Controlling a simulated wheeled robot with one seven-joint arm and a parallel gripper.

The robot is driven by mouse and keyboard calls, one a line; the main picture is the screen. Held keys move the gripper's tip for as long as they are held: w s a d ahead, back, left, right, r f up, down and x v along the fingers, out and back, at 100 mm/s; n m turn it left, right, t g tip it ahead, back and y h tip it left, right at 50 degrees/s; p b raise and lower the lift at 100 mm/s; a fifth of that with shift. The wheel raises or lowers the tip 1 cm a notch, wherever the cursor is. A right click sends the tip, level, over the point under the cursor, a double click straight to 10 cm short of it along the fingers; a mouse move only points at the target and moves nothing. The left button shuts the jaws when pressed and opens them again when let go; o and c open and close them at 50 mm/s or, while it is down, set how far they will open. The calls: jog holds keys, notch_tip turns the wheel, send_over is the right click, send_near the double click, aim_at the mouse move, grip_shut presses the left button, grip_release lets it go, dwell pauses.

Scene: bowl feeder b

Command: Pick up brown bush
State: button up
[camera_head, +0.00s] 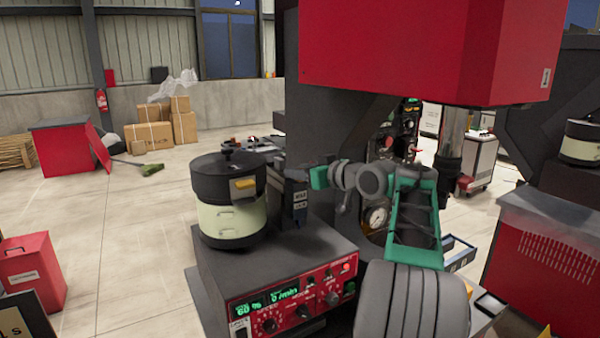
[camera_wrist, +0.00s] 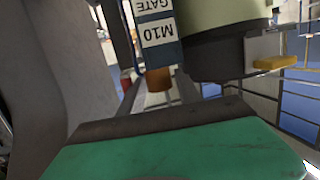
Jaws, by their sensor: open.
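The brown bush (camera_wrist: 158,78) shows in the wrist view as a small orange-brown cylinder. It sits just below the dark gate block (camera_wrist: 161,38) labelled "M10 GATE" and between two pale rails. In the head view I cannot make out the bush; the gate block (camera_head: 300,195) stands beside the feeder bowl. My gripper (camera_head: 318,177), green at the end of the arm, is open and close to the right of the gate block. Its green part fills the bottom of the wrist view, apart from the bush in the picture. The contact side of the jaws is hidden.
The black and cream feeder bowl (camera_head: 232,215) stands left of the gate on a dark machine with a red control panel (camera_head: 295,295). A large red housing (camera_head: 420,50) hangs above. A red bin (camera_head: 30,270) stands at the left; the floor behind it is mostly clear.

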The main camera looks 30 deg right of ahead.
grip_shut()
dwell(0.3)
dwell(0.3)
